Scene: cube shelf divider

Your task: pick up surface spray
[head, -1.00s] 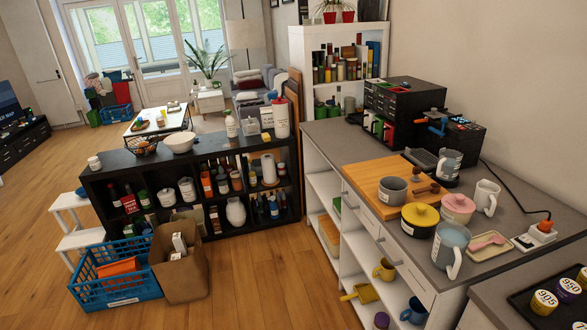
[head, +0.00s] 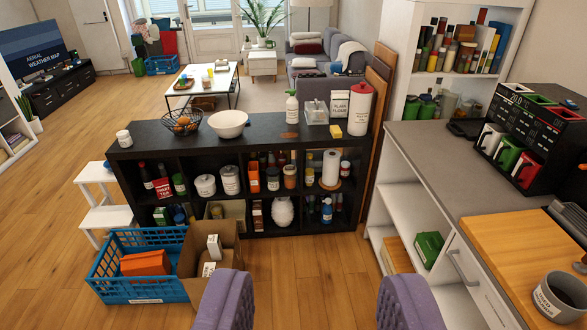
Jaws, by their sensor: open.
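A small blue bottle (head: 326,211) with a light top stands in the lower right compartment of the black cube shelf (head: 262,233). It looks like a spray bottle; its label is too small to read. A white pump bottle (head: 292,106) stands on the shelf top. My gripper (head: 318,298) shows as two purple fingers at the bottom edge, wide apart, with only floor between them. It is open and empty, on the near side of the shelf and apart from it.
A blue crate (head: 140,292) and a cardboard box (head: 190,255) stand on the floor at the shelf's front left. Bare floor (head: 310,265) lies before the shelf's right half. A paper roll (head: 331,166) stands above the blue bottle.

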